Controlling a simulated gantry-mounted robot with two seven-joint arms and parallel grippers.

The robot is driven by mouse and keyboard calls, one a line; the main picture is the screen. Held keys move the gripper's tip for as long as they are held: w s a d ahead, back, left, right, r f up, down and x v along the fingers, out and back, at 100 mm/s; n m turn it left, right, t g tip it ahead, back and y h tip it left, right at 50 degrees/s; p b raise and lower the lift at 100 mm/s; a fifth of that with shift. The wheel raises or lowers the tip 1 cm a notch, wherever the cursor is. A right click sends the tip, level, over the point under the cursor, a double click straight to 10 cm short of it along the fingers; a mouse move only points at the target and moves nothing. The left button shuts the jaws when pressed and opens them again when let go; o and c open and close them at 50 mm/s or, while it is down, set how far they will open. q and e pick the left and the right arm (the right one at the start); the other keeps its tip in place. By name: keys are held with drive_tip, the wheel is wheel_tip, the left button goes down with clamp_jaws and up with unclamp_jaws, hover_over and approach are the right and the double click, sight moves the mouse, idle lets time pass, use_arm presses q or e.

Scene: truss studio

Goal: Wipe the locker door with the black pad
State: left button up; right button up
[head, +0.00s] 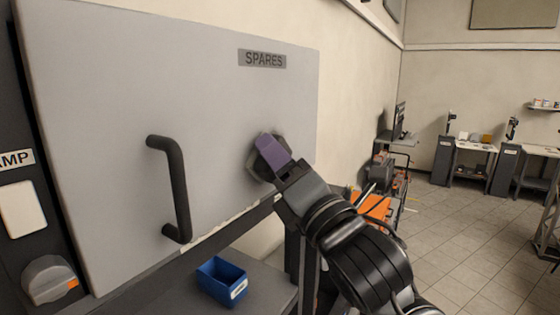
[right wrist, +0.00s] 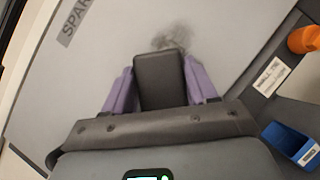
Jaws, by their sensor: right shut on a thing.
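The light grey locker door (head: 110,90) fills the left of the head view, with a "SPARES" label (head: 262,59) near its top and a black bar handle (head: 178,190). My right gripper (head: 268,152), with purple fingers, is at the door's lower right, right of the handle. It is shut on the black pad (right wrist: 160,82), seen between the fingers in the right wrist view. A dark smudge (right wrist: 172,38) shows on the door just beyond the pad's end. The pad's face is close to the door; I cannot tell whether it touches. My left gripper is not in view.
A blue bin (head: 221,280) sits on the dark shelf below the door. An orange object (right wrist: 304,40) is near the door's edge in the right wrist view. A grey knob (head: 48,279) is at the lower left. Workbenches stand far right; floor between is open.

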drive_tip(key=shift+w+d+p, duration=0.3)
drive_tip(key=shift+w+d, duration=0.25)
drive_tip(key=shift+w, duration=0.4)
drive_tip(key=shift+w+d+p, duration=0.25)
drive_tip(key=shift+w+d, duration=0.35)
drive_tip(key=shift+w, duration=0.4)
drive_tip(key=shift+w+d+p, duration=0.3)
drive_tip(key=shift+w+d, duration=0.25)
drive_tip(key=shift+w, duration=0.4)
drive_tip(key=shift+w+d, duration=0.2)
drive_tip(key=shift+w, duration=0.15)
drive_tip(key=shift+w+d+f, duration=0.1)
drive_tip(key=shift+d, duration=0.05)
drive_tip(key=shift+s+a+b, duration=0.5)
drive_tip(key=shift+s+a, duration=0.15)
drive_tip(key=shift+s, duration=0.35)
drive_tip(key=shift+s+a+b, duration=0.45)
drive_tip(key=shift+s+a, duration=0.15)
drive_tip(key=shift+s, duration=0.35)
drive_tip(key=shift+s+a+b, duration=0.5)
drive_tip(key=shift+s+a, duration=0.15)
drive_tip(key=shift+s, duration=0.35)
drive_tip(key=shift+s+a, duration=0.2)
drive_tip(key=shift+s, duration=0.3)
drive_tip(key=shift+r, duration=0.25)
